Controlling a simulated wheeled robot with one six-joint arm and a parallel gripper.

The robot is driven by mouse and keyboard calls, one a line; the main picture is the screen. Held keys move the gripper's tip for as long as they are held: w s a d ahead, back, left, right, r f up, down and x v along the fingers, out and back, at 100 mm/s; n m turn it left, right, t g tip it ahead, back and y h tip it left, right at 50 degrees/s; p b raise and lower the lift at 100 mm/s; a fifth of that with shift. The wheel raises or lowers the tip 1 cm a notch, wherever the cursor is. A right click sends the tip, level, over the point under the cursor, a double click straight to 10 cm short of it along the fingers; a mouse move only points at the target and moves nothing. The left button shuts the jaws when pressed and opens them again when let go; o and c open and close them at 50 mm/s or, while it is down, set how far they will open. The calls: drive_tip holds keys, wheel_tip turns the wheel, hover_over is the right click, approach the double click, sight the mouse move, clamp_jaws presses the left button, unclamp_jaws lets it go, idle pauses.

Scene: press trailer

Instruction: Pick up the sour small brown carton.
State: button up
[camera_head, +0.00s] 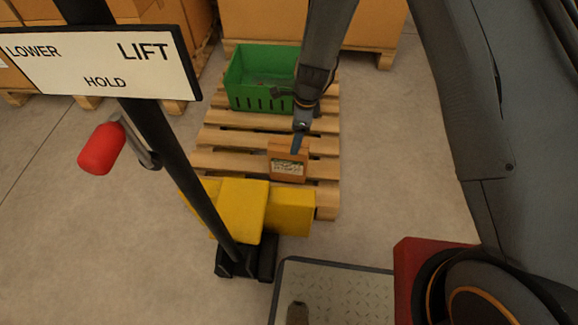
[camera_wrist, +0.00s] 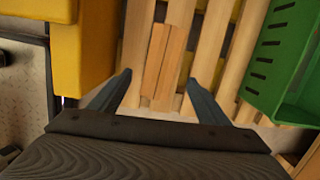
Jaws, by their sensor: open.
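A small brown carton (camera_head: 289,168) with a pale label stands on the wooden pallet (camera_head: 220,138), near the yellow pallet truck. The label's print is too small to read. My gripper (camera_head: 299,143) is right above the carton in the head view and partly covers its top. In the wrist view the carton's top (camera_wrist: 163,58) shows between and beyond the two blue-grey fingers of my gripper (camera_wrist: 159,78). The fingers are spread wide, with a gap on both sides, and hold nothing.
A green crate (camera_head: 247,92) stands at the pallet's far end; it also shows at right in the wrist view (camera_wrist: 270,95). The yellow pallet truck (camera_head: 240,208) is close to the carton's near side. Stacked large boxes (camera_head: 265,22) stand behind. Bare slats lie left of the carton.

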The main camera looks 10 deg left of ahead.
sight(290, 145)
drive_tip(key=shift+m, duration=0.6)
drive_tip(key=f, duration=0.1)
drive_tip(key=a+f+b, duration=0.1)
drive_tip(key=f, duration=0.2)
drive_tip(key=shift+w+a+f, duration=0.2)
drive_tip(key=shift+a+f, duration=0.15)
drive_tip(key=f+b, duration=0.1)
drive_tip(key=f, duration=0.1)
drive_tip(key=f+b, duration=0.1)
drive_tip(key=f, duration=0.2)
drive_tip(key=a+f+b, duration=0.1)
drive_tip(key=f, duration=0.1)
drive_tip(key=shift+s+f, duration=0.2)
drive_tip(key=shift+f, duration=0.1)
drive_tip(key=shift+a+r, duration=0.1)
clamp_jaws()
